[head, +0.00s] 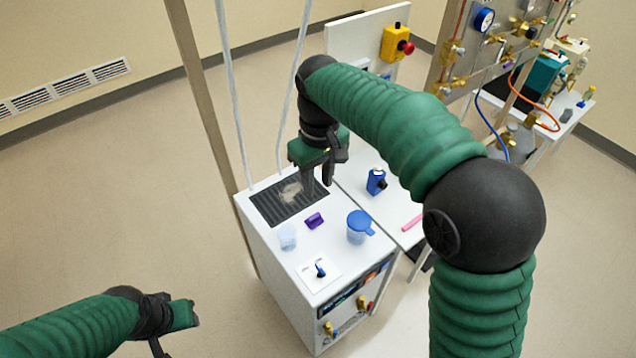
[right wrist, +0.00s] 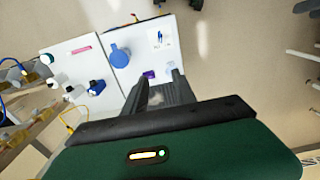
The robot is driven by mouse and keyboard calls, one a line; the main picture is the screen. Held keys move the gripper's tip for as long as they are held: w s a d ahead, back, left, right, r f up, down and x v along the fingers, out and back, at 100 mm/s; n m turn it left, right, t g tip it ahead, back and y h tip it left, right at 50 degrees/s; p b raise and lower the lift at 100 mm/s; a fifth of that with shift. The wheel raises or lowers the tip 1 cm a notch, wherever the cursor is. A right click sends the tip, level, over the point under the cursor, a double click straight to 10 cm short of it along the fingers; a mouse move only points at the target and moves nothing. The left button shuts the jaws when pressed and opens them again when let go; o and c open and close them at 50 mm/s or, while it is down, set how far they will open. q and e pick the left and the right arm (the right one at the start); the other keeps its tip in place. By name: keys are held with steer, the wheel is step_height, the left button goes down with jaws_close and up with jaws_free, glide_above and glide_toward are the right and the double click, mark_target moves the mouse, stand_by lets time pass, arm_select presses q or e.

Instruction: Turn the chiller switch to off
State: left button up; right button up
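The chiller is a white cabinet (head: 275,262) with a dark grille on its top. The chiller switch (head: 320,269) is a small blue lever on a white plate, at the near end of that top; it also shows in the right wrist view (right wrist: 159,40). My right gripper (head: 318,180) is above the grille, at the far end of the top from the switch. Its two fingers (right wrist: 158,82) are apart with nothing held between them. My left gripper (head: 178,330) is low at the left, away from the cabinet, and its fingers are not clearly shown.
A blue-lidded jug (head: 359,226), a purple block (head: 314,220) and a clear cup (head: 287,238) stand on the cabinet top between gripper and switch. A white table (head: 385,207) with a blue bottle (head: 376,181) adjoins. Two pale hoses (head: 238,100) rise behind the cabinet.

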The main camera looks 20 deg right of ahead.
step_height(320, 180, down, 11)
steer(key=p, duration=0.2)
glide_toward(318, 265)
step_height(318, 265, down, 7)
steer(key=p, duration=0.4)
steer(key=shift+w+a+f, duration=0.1)
steer(key=shift+f, duration=0.15)
steer(key=shift+f+p, duration=0.3)
steer(key=shift+f, duration=0.3)
jaws_close()
